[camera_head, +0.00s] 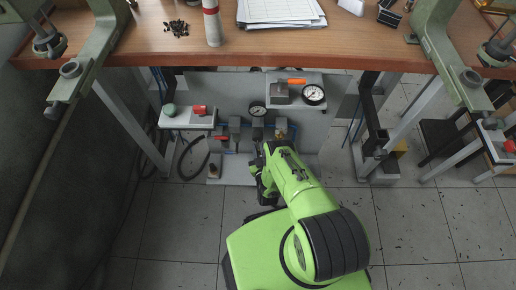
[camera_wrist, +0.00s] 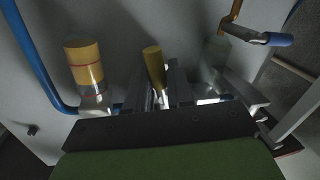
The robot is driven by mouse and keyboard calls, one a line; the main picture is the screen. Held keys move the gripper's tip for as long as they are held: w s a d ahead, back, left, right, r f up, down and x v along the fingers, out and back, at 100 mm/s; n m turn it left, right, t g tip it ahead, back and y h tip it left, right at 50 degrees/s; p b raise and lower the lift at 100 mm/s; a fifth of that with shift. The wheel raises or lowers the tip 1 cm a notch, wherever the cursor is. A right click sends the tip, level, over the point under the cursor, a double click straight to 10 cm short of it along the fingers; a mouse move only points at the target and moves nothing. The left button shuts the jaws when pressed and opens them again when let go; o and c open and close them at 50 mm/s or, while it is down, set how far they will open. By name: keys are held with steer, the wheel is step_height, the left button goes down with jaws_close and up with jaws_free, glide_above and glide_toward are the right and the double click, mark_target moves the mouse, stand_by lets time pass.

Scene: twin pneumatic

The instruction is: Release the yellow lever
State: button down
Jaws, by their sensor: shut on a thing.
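In the wrist view a dull yellow lever (camera_wrist: 154,66) stands up between the fingers of my gripper (camera_wrist: 162,88). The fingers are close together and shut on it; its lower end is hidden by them. In the head view my green arm reaches to the pneumatic panel under the table, with my gripper (camera_head: 263,160) low in front of the panel. The lever cannot be made out there behind my gripper and arm.
A yellow-banded cylinder (camera_wrist: 84,64) and a blue hose (camera_wrist: 35,58) are left of the fingers. A pipe with a blue end (camera_wrist: 262,38) is at right. Gauges (camera_head: 313,94), a red handle (camera_head: 221,138) and an orange handle (camera_head: 297,81) surround the panel. The tiled floor (camera_head: 170,215) is open.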

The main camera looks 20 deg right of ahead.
steer(key=n, duration=0.1)
steer(key=n+p, duration=0.1)
steer(key=n, duration=0.2)
steer(key=shift+s+d+r+g, duration=0.15)
steer(key=shift+d+r+g, duration=0.05)
steer(key=shift+d+g, duration=0.2)
steer(key=shift+s+d+r+n+g+h+p, duration=0.1)
steer(key=shift+n+g+h+p, duration=0.15)
steer(key=shift+n, duration=0.75)
steer(key=shift+d+r+n+g+h+p, duration=0.15)
steer(key=shift+n+h+p, duration=0.2)
steer(key=shift+n, duration=0.65)
steer(key=shift+f, duration=0.1)
steer(key=c, duration=1.2)
jaws_free()
steer(key=shift+o, duration=0.2)
